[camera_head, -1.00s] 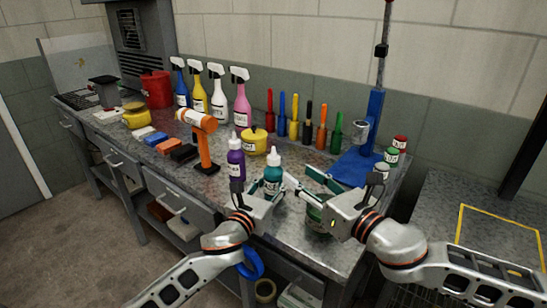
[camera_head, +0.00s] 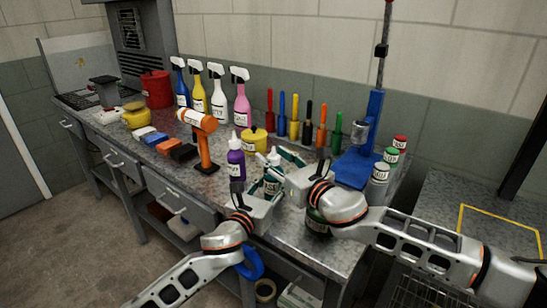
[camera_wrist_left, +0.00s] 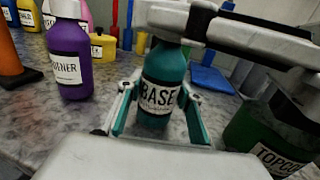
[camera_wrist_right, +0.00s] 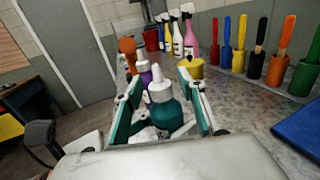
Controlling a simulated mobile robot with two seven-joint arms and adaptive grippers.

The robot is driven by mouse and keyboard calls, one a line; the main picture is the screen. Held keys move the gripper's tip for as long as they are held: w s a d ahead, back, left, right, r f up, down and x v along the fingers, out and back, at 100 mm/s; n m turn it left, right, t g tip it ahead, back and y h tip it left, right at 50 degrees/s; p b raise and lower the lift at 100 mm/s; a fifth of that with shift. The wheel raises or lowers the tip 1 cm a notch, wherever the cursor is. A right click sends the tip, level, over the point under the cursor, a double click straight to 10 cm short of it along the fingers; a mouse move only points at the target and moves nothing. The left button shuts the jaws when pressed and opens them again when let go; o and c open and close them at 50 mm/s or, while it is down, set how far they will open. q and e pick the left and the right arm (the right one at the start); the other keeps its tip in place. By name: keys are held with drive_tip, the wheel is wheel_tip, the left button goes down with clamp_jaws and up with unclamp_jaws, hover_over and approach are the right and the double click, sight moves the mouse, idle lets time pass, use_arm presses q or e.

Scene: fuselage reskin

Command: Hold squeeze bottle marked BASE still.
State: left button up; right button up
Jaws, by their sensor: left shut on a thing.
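The squeeze bottle marked BASE (camera_head: 271,184) is teal with a white nozzle and stands upright near the bench's front edge. Its label faces the left wrist camera (camera_wrist_left: 158,97). My left gripper (camera_head: 265,188) is shut on the bottle's body, one finger on each side, as the left wrist view shows (camera_wrist_left: 160,108). My right gripper (camera_head: 281,160) is at the bottle's upper part. In the right wrist view its fingers (camera_wrist_right: 161,76) stand apart on either side of the white nozzle (camera_wrist_right: 159,86). The right gripper partly hides the bottle's top in the head view.
A purple bottle (camera_head: 236,160) stands just left of the BASE bottle. A dark green container with a TOPCOAT label (camera_wrist_left: 262,142) is close on the right, partly under my right arm.

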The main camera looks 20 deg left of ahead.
drive_tip(key=shift+w+a, duration=0.1)
drive_tip(key=shift+a, duration=0.1)
clamp_jaws()
drive_tip(key=shift+m, duration=0.3)
drive_tip(key=shift+a+m+t+h, duration=0.1)
drive_tip(key=shift+m+t+h, duration=0.7)
drive_tip(key=shift+t+h, duration=0.4)
drive_tip(key=shift+m+t+h, duration=1.1)
drive_tip(key=shift+m+h, duration=0.2)
drive_tip(key=shift+h, duration=0.4)
